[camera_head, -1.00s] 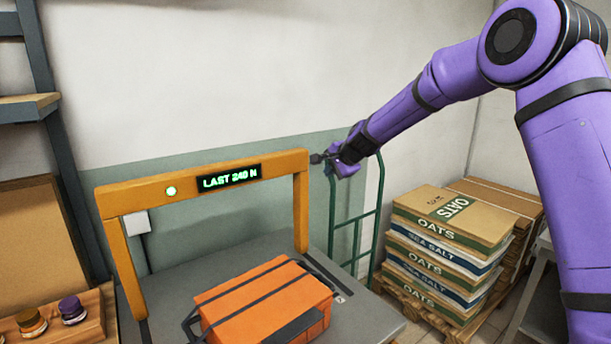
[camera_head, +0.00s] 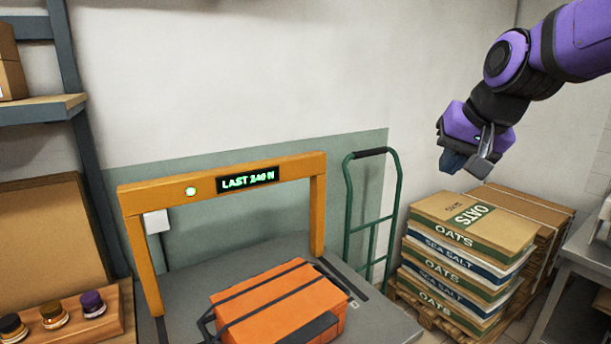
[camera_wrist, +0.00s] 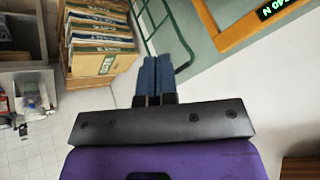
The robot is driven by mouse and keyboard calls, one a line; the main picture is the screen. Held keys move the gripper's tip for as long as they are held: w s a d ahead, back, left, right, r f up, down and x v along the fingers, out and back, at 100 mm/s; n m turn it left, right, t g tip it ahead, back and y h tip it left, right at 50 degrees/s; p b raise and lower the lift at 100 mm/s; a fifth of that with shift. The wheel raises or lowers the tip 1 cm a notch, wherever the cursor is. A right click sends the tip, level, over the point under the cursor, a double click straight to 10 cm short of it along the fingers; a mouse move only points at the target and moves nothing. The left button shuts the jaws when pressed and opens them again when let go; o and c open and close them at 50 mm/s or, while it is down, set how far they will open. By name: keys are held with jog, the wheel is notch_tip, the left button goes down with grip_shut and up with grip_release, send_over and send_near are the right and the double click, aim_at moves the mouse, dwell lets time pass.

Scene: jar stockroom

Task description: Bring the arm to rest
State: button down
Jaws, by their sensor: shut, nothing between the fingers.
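My gripper (camera_head: 456,163) hangs from my purple arm at the upper right of the head view, in the air above and in front of the stacked sacks. It points down and to the left. In the wrist view the two blue fingers (camera_wrist: 154,78) lie together with nothing between them. My gripper is shut and touches nothing that I can see.
An orange strapped case (camera_head: 270,308) lies on a grey platform (camera_head: 385,322) under an orange frame (camera_head: 137,262) reading "LAST 240 N". A green hand truck (camera_head: 348,212) leans at the wall. Sacks of oats and sea salt (camera_head: 465,240) stand on a pallet. Small jars (camera_head: 92,303) sit lower left.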

jog(key=s+d+f+n+h, duration=0.1)
jog(key=s+d+f, duration=0.1)
jog(key=s, duration=0.7)
jog(key=s+d+f+n+g, duration=0.1)
jog(key=s+d, duration=0.3)
jog(key=s, duration=0.6)
jog(key=shift+s+f+n+h, duration=0.2)
jog(key=shift+f+n+h, duration=0.2)
jog(key=shift+f, duration=0.1)
jog(key=shift+d, duration=0.1)
dwell(0.8)
